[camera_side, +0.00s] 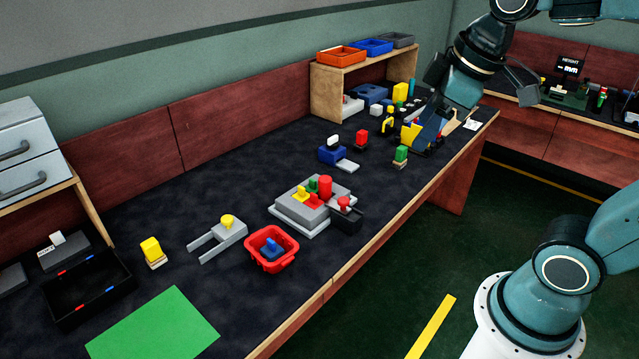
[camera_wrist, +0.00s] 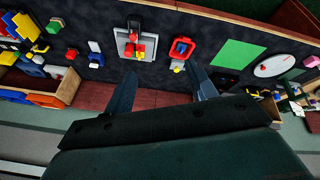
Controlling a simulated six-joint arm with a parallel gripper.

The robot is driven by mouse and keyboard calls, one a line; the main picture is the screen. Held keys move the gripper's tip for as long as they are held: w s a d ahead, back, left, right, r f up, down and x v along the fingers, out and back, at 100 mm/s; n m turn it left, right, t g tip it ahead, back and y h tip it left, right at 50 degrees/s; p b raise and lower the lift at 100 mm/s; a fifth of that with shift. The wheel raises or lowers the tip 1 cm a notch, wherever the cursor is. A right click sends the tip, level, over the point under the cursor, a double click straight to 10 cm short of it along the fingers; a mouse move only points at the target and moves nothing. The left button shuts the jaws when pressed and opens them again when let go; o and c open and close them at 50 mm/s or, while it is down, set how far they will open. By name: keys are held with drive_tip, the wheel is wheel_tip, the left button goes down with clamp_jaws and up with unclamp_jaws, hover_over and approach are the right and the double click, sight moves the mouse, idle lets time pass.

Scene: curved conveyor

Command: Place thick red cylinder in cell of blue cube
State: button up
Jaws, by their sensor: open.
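The thick red cylinder (camera_side: 325,187) stands upright on the grey board (camera_side: 289,214) in the middle of the bench, among smaller yellow, green and red pieces. No plain blue cube shows on the board; which cell belongs to it cannot be told. A blue piece with a knob (camera_side: 270,246) lies in the red bin (camera_side: 264,262) in front of the board. My gripper (camera_wrist: 164,72) is open and empty in the wrist view, its two fingers wide apart. In the side view the arm hangs over the bench's far right end, away from the board, which also shows in the wrist view (camera_wrist: 124,46).
A black box with a red knob (camera_side: 345,217) adjoins the board's right side. A blue block with a white top (camera_side: 331,154) stands behind it. A green mat (camera_side: 152,326) lies front left. Coloured parts crowd the bench near the wooden shelf (camera_side: 330,94).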

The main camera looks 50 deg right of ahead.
drive_tip(key=s+a+f+m+t, duration=0.1)
drive_tip(key=s+f+m, duration=0.1)
drive_tip(key=s+m, duration=0.2)
drive_tip(key=shift+s+f, duration=0.35)
drive_tip(key=shift+s, duration=1.15)
